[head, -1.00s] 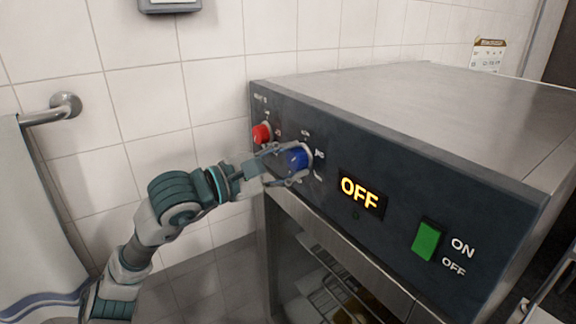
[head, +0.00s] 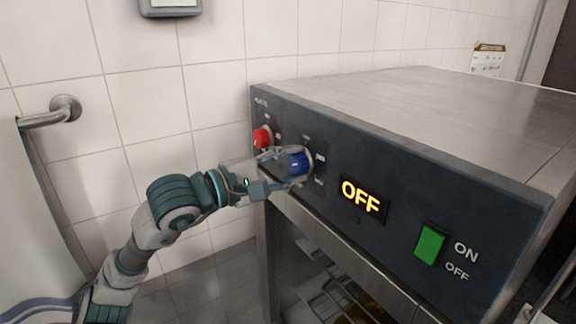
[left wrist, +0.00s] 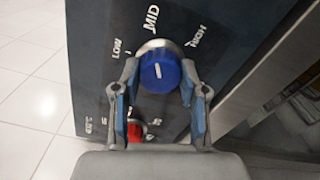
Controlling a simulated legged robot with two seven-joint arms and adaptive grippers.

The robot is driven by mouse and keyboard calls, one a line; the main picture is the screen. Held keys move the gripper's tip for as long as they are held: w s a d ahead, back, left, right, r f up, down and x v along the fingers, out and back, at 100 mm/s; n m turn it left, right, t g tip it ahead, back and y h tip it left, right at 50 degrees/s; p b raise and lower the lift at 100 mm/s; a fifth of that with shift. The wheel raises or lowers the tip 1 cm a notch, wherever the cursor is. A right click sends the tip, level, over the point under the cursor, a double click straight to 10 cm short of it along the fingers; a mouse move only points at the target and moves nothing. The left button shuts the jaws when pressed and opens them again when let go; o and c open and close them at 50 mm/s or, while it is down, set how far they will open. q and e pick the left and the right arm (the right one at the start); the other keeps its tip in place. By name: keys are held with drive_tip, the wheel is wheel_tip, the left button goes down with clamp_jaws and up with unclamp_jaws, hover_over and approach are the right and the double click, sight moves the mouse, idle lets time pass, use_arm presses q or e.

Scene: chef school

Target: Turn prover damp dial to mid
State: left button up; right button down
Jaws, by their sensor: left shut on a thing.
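The blue dial (head: 298,163) is on the dark front panel of the steel prover (head: 420,200). My left gripper (head: 288,166) is shut on it, with the fingers on opposite sides of the knob. In the left wrist view, the blue dial (left wrist: 160,73) sits between the fingertips of the gripper (left wrist: 159,78). Its white mark points up, roughly at the printed MID label (left wrist: 152,18). LOW is to the left and HIGH to the right. My right gripper is not in view.
A red dial (head: 262,138) is just left of the blue one, and it shows between the fingers in the wrist view (left wrist: 135,132). A lit OFF display (head: 361,197) and a green switch (head: 430,243) are to the right. A towel rail (head: 50,115) is on the left wall.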

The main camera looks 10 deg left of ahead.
use_arm(q)
drive_tip(key=o, duration=1.1)
drive_tip(key=shift+o, duration=0.2)
drive_tip(key=shift+w+d, duration=0.15)
drive_tip(key=v, duration=1.2)
drive_tip(key=shift+d+f, duration=0.15)
